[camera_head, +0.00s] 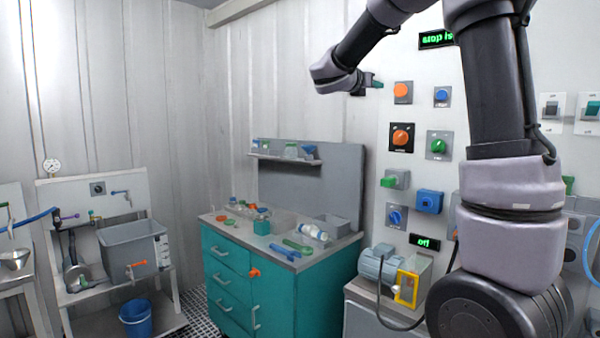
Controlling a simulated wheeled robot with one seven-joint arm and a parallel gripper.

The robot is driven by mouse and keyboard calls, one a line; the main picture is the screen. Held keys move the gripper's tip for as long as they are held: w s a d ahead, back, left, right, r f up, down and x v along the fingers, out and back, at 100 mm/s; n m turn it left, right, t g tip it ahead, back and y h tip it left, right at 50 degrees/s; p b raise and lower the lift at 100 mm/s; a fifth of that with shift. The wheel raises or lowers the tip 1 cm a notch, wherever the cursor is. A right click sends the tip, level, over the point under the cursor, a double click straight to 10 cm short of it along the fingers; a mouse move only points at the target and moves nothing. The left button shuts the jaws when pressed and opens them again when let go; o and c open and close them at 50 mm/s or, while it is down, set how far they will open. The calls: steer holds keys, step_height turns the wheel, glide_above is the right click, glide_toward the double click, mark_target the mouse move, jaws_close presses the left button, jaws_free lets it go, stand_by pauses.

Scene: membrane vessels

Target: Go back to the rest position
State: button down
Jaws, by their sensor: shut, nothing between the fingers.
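My arm rises on the right side of the head view, leaves the top edge and comes back down to the left. My gripper (373,82) is at its end, small in the picture, in front of the white control panel (365,150). It points right, left of and a little above the upper orange knob (403,91). The fingers are shut with nothing seen in them. A gap to the panel cannot be judged from this view. The upper bend of my arm is outside the picture.
A teal cabinet (225,292) with bottles and small parts on its top stands at centre. A grey sink (128,250) and blue bucket (136,318) are at left. A motor pump (378,265) stands below the panel. The air left of my gripper is clear.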

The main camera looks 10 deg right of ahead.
steer(key=s+d+f+m+g+y, duration=0.2)
steer(key=s+f+m+g+y, duration=0.1)
steer(key=s+f+m, duration=0.4)
steer(key=s+d+f+m+g+y, duration=0.1)
steer(key=s+f+m+g+y, duration=0.25)
steer(key=s, duration=0.55)
steer(key=s+a+f+m+t+y, duration=0.1)
steer(key=s+a+f+m+y, duration=0.3)
steer(key=s+a+m, duration=0.3)
steer(key=s+a+f+m+t+y, duration=0.1)
steer(key=s+a+f+m+y, duration=0.3)
steer(key=s+a+m, duration=0.3)
steer(key=shift+s+a+f+m+t+y, duration=0.3)
steer(key=shift+s+m+y, duration=0.6)
steer(key=shift+m, duration=1.65)
steer(key=shift+s+r, duration=0.1)
steer(key=shift+s, duration=0.05)
